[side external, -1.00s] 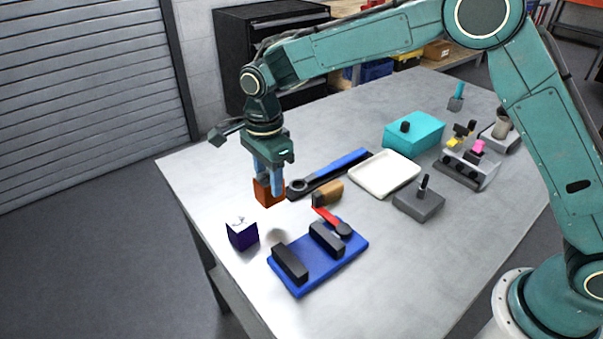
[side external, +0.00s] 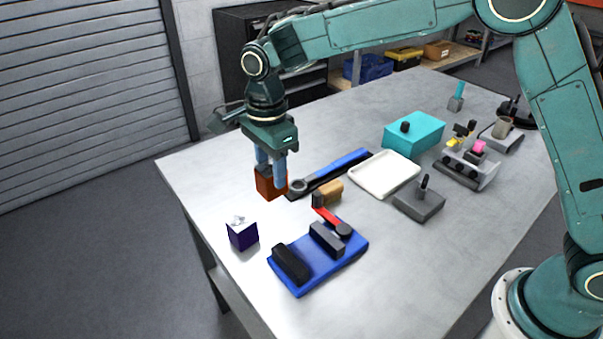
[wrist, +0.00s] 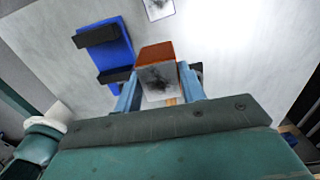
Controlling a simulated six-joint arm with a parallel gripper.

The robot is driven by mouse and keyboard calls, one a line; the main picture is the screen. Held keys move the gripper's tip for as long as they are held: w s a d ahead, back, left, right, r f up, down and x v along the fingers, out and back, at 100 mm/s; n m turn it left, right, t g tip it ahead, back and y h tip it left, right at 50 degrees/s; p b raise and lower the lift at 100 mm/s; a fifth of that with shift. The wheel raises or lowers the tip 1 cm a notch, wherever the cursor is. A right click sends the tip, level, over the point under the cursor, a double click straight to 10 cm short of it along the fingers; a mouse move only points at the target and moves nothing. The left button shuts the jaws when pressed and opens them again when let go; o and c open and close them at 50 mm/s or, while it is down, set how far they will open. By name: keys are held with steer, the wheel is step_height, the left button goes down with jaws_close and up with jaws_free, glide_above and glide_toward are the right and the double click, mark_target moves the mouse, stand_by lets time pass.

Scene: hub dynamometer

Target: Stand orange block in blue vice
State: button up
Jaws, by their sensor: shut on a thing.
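My gripper (side external: 271,166) is shut on the orange block (side external: 271,184) and points down over the left part of the table. In the wrist view the block (wrist: 156,52) sits between my two blue fingers (wrist: 160,88), and its near face is grey with a dark smudge. I cannot tell whether the block touches the table. The blue vice (side external: 309,258) lies nearer the camera and to the right of the block, with two black jaws apart and an open gap between them. Its base also shows in the wrist view (wrist: 118,46). No block is in the vice.
A dark purple cube (side external: 242,235) stands left of the vice. A red-handled lever (side external: 327,215) and a tan wooden piece (side external: 328,193) are at its back. A blue-handled wrench (side external: 335,172), white tray (side external: 384,174), grey block with a post (side external: 418,202) and teal box (side external: 414,132) lie beyond.

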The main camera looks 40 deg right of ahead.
steer(key=s+r, duration=1.1)
steer(key=shift+s+r, duration=0.15)
steer(key=shift+r, duration=0.15)
steer(key=shift+f, duration=0.1)
glide_above(309, 257)
step_height(309, 257, down, 16)
steer(key=shift+r, duration=0.2)
steer(key=shift+f, duration=0.1)
steer(key=shift+f, duration=2)
steer(key=shift+f, duration=0.1)
